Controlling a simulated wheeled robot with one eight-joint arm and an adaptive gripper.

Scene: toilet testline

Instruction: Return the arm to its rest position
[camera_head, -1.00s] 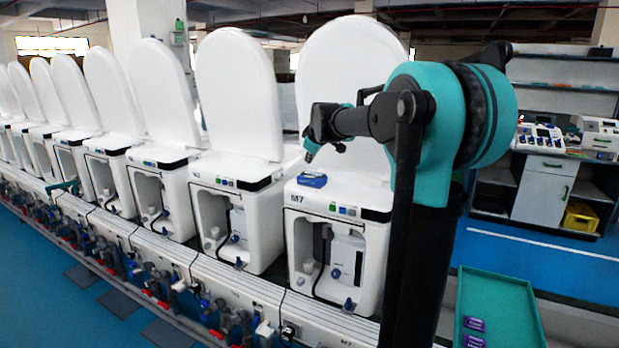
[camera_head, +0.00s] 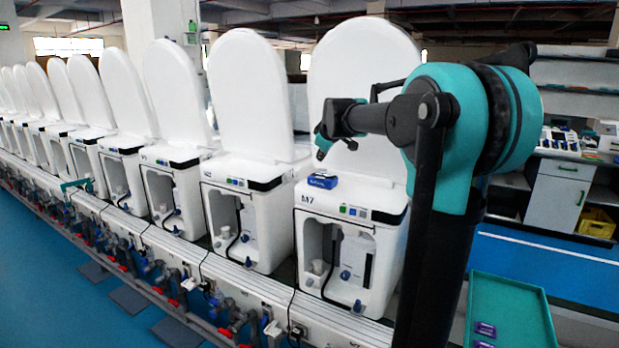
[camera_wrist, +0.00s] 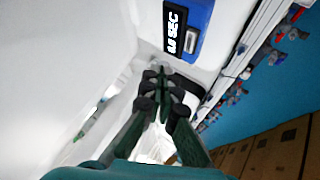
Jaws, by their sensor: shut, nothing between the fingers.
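My arm folds forward from the right of the head view. My gripper (camera_head: 321,152) is at its end, fingertips pointing down, just above a small blue pack (camera_head: 322,181). The pack lies on the top ledge of the toilet marked M7 (camera_head: 335,222), in front of its raised white lid (camera_head: 362,75). In the wrist view, my gripper's dark green fingers (camera_wrist: 165,82) come together and are empty. The blue pack (camera_wrist: 200,14), with a black label and white lettering, lies beyond the fingertips, apart from them.
A row of white toilets with raised lids (camera_head: 247,90) runs to the left on a line with pipes and valves (camera_head: 233,312). A green tray (camera_head: 510,290) with small purple packs (camera_head: 485,329) stands at lower right. Shelves (camera_head: 575,75) and a cabinet (camera_head: 557,195) stand behind.

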